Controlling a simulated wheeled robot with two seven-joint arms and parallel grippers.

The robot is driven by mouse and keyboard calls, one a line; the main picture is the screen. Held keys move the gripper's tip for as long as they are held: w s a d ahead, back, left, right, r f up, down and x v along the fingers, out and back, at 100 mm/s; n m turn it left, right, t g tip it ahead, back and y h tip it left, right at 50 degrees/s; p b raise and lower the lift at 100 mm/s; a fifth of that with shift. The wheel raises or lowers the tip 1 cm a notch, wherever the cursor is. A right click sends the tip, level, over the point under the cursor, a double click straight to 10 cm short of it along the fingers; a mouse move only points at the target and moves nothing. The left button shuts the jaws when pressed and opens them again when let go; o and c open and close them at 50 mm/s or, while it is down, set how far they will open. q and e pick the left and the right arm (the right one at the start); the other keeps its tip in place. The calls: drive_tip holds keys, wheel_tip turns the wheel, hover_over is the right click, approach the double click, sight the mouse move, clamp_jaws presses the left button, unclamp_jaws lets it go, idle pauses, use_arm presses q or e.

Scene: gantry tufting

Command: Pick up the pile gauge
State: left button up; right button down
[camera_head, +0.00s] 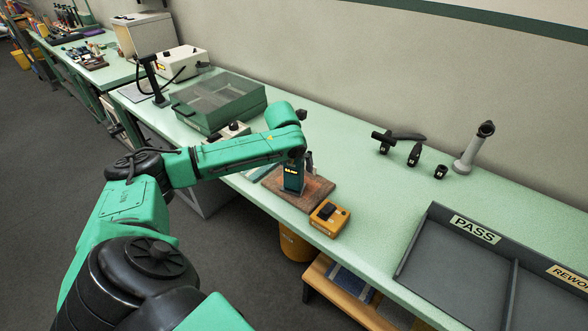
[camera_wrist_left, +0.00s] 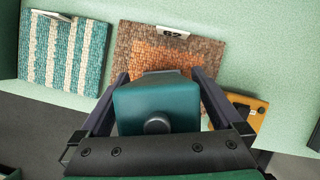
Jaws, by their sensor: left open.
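The pile gauge appears to be the dark teal block with a small yellow display (camera_head: 293,182), standing upright on a brown and orange carpet sample (camera_head: 318,192) near the bench's front edge. In the left wrist view the block (camera_wrist_left: 157,100) shows from above with a round dark knob on top. My left gripper (camera_wrist_left: 160,80) is open, its dark fingers on either side of the block. I cannot tell whether they touch it. In the head view the gripper (camera_head: 297,160) is partly hidden by its own arm. My right gripper is not in view.
A green clear-topped case (camera_head: 218,101) stands behind the arm. A grey PASS/REWORK tray (camera_head: 455,265) is at right. The bench between is clear.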

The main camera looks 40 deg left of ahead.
use_arm(q)
drive_tip(key=shift+f, duration=0.15)
drive_tip(key=shift+w, duration=0.1)
clamp_jaws()
